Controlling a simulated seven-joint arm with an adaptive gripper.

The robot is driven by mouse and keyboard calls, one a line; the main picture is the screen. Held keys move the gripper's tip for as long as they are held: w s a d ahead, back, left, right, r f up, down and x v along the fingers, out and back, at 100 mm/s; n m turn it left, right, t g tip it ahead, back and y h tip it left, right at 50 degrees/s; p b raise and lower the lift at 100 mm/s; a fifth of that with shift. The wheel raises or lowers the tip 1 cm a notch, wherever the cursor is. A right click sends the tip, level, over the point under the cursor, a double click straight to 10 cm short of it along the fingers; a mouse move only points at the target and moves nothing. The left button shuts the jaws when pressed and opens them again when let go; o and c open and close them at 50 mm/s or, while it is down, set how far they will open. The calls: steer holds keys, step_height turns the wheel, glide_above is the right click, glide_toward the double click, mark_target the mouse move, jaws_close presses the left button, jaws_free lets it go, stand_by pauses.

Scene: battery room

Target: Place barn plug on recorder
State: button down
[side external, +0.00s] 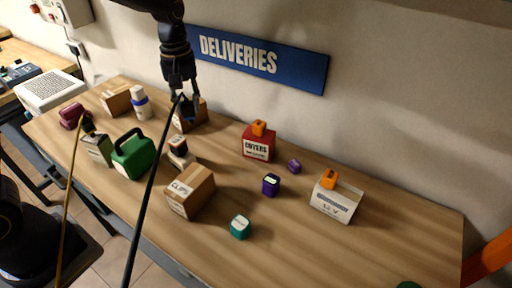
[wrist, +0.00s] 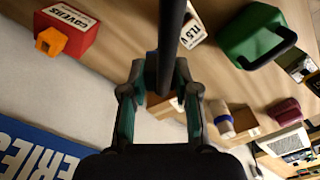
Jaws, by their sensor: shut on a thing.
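My gripper (side external: 187,112) is above the back left of the table, in front of a cardboard box. It is shut on the dark end of a black cable (side external: 153,180), which runs down and out of the picture; in the wrist view the cable (wrist: 172,40) rises from between the fingertips (wrist: 160,92). I take this dark end for the barn plug, but no label on it is readable. I cannot tell surely which thing is the recorder; a white grilled box (side external: 50,92) stands at the left and also shows in the wrist view (wrist: 283,143).
The table (side external: 330,250) holds a green canister (side external: 132,158), a CLIPS box (side external: 190,192), a red COVERS box (side external: 258,147), a white box (side external: 337,203) and several small cubes. A yellow cable (side external: 70,185) hangs at the left. The front right is mostly clear.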

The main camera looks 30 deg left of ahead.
steer(key=m, duration=0.3)
steer(key=n, duration=0.3)
steer(key=shift+s+a+f, duration=0.1)
steer(key=shift+s, duration=0.15)
steer(key=n, duration=0.1)
steer(key=d+n, duration=0.1)
steer(key=n, duration=0.1)
steer(key=shift+s, duration=0.4)
steer(key=s+d+r+n, duration=0.2)
steer(key=s+d+n, duration=0.15)
steer(key=d, duration=0.45)
steer(key=s+d+r+n, duration=0.1)
steer(key=s+d+n, duration=0.2)
steer(key=s+d, duration=0.35)
glide_above(272, 179)
steer(key=shift+m, duration=0.25)
step_height(272, 179, down, 10)
steer(key=shift+r, duration=0.1)
steer(key=shift+f, duration=1.45)
